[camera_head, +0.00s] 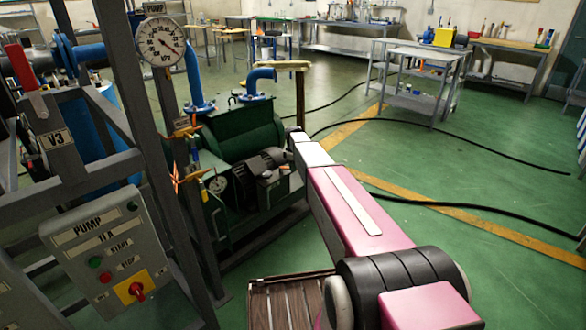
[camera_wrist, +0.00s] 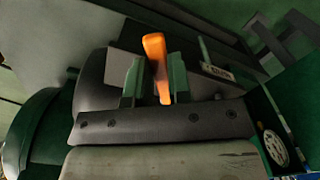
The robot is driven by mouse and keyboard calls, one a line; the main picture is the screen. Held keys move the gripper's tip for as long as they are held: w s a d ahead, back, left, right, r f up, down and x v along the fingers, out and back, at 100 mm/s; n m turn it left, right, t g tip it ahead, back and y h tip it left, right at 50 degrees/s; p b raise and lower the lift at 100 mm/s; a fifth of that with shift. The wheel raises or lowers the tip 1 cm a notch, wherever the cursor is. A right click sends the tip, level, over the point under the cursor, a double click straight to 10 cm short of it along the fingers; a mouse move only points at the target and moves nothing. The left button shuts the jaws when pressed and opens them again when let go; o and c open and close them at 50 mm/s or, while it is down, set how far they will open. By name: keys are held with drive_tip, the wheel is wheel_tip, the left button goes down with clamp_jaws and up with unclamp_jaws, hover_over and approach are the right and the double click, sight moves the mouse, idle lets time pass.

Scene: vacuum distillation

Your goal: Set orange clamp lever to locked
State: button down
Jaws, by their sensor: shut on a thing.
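The orange clamp lever (camera_wrist: 154,52) stands up near the middle of the wrist view, tilted slightly, with its top end clear. My gripper (camera_wrist: 157,82) has one finger on each side of the lever and is shut on it. My gripper's dark front edge covers what lies just below the lever. In the head view my arm reaches forward to the right side of the green pump unit. There my arm hides the gripper, and I cannot make out the held lever.
The green pump unit (camera_head: 235,135) with its motor (camera_head: 265,168) stands beside my arm. A grey frame carries the pump control box (camera_head: 108,255) on the left. A round gauge (camera_wrist: 273,148) is at lower right in the wrist view. The green floor (camera_head: 480,180) at right has black hoses.

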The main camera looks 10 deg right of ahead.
drive_tip(key=w+n, duration=0.1)
drive_tip(key=n, duration=0.1)
drive_tip(key=w+n, duration=0.2)
drive_tip(key=n, duration=0.1)
drive_tip(key=shift+w+d+n, duration=0.1)
drive_tip(key=shift+d+n, duration=0.05)
drive_tip(key=shift+n, duration=0.15)
drive_tip(key=w+n, duration=0.1)
drive_tip(key=n, duration=0.2)
drive_tip(key=shift+w+a, duration=0.2)
drive_tip(key=shift+w, duration=0.15)
drive_tip(key=shift+w+a+n, duration=0.2)
drive_tip(key=shift+w+n, duration=0.05)
drive_tip(key=shift+n, duration=0.4)
drive_tip(key=shift+w+a+n, duration=0.15)
drive_tip(key=shift+w+n, duration=0.1)
drive_tip(key=shift+n, duration=0.4)
drive_tip(key=c, duration=1)
unclamp_jaws()
drive_tip(key=shift+c, duration=0.2)
drive_tip(key=shift+r, duration=0.15)
wheel_tip(320, 180, up, 10)
drive_tip(key=shift+r, duration=0.25)
